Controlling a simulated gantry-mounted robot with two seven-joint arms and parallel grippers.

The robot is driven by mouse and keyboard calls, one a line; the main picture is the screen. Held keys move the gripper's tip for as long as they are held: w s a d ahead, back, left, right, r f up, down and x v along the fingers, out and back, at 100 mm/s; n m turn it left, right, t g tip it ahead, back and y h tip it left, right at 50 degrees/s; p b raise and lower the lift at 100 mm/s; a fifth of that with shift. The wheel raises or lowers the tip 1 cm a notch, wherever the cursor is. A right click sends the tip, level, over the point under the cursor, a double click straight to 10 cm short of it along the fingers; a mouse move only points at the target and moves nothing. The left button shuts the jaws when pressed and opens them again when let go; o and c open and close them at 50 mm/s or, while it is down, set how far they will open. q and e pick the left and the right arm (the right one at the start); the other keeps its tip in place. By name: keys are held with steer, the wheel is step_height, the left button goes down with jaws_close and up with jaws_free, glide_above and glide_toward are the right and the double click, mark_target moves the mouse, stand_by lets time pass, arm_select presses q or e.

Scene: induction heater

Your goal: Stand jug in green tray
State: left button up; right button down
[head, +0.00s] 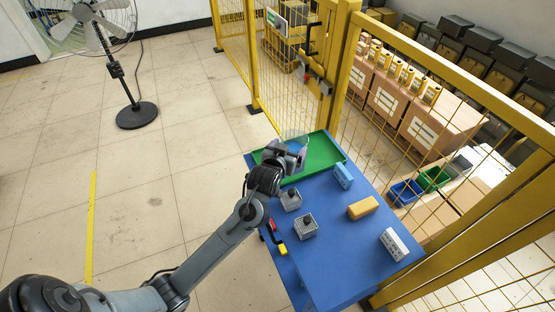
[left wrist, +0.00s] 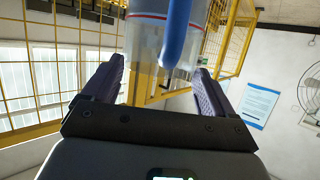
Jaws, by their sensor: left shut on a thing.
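The jug (head: 296,135) is clear and see-through, and its blue part shows just above my left gripper (head: 286,155). The green tray (head: 326,146) lies at the far end of the blue table. The gripper and jug overlap the tray's left part in the picture; their height over it is hard to tell. My right gripper is not in view.
On the blue table (head: 339,268) stand a blue block (head: 343,177), an orange block (head: 362,207), a white block with holes (head: 394,244) and two grey boxes with black knobs (head: 290,199) (head: 305,226). A yellow mesh fence (head: 430,110) runs behind. The tray's right part looks bare.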

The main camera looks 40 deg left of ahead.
arm_select(q)
steer(key=a+f+b, duration=0.1)
steer(key=a+f, duration=0.3)
steer(key=f, duration=0.2)
steer(key=shift+s+a+f, duration=0.15)
steer(key=shift+a+f, duration=0.05)
steer(key=shift+a, duration=0.15)
steer(key=shift+f, duration=0.1)
steer(key=o, duration=1.9)
steer(key=shift+f, duration=0.15)
steer(key=shift+c, duration=0.2)
